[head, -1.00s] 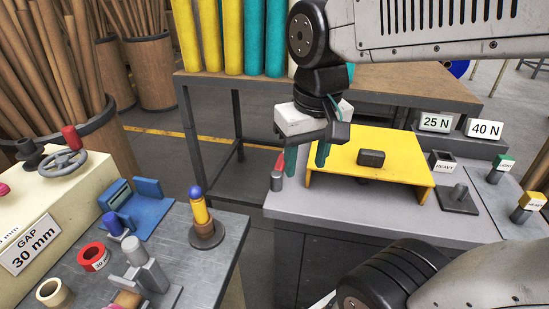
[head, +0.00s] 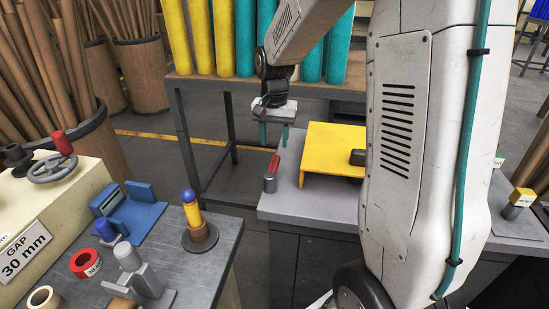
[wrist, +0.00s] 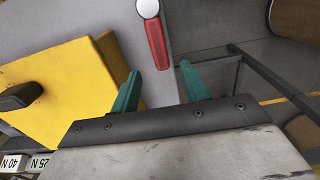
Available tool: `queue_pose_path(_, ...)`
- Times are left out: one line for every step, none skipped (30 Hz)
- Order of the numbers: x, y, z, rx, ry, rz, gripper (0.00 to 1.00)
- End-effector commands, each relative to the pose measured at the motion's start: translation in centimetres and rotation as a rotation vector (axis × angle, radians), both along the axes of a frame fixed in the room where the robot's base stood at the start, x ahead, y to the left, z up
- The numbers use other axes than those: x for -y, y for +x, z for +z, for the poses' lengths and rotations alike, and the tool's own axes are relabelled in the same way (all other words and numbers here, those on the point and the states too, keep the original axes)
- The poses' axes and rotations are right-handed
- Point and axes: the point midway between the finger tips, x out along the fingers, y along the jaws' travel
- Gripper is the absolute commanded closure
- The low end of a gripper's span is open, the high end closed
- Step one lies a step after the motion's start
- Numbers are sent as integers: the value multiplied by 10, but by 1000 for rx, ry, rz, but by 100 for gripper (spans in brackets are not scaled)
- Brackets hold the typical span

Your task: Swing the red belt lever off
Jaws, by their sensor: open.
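The red belt lever (head: 273,164) stands on a grey round post at the front left corner of the grey bench, left of the yellow guard. In the wrist view the red lever (wrist: 157,45) points from its pale round pivot toward the gap between my fingers. My gripper (head: 274,142) is open and empty, above and behind the lever in the head view. Its two teal fingertips show in the wrist view (wrist: 160,82), one on each side of the lever's line. The lever's end lies just beyond the fingertips, and I see no contact.
The yellow guard (head: 325,140) with a dark knob stands close beside the lever. Floor shows between table and bench. My arm hides the bench's right part.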

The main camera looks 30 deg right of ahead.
Motion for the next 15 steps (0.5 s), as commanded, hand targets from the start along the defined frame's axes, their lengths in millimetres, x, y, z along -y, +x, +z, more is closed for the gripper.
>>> queue_pose_path(0,0,-7,-4,1,-1,55)
queue_pose_path(0,-1,-11,-4,1,-1,55)
queue_pose_path(0,-1,-18,-4,1,0,55)
queue_pose_path(0,-1,-23,-6,1,0,55)
queue_pose_path(0,-1,-28,-5,2,0,55)
queue_pose_path(0,-1,-35,-5,2,0,55)
queue_pose_path(0,-1,-40,-5,2,0,55)
queue_pose_path(0,-1,-44,-4,2,0,55)
queue_pose_path(0,-1,-50,-4,2,1,55)
queue_pose_path(0,-1,-54,-4,2,1,55)
queue_pose_path(-1,-1,-58,-4,2,1,55)
queue_pose_path(-1,-1,-62,-4,2,1,55)
queue_pose_path(-1,-1,-64,-4,2,1,55)
queue_pose_path(0,-1,-66,-2,2,1,55)
queue_pose_path(0,-1,-68,-1,1,1,55)
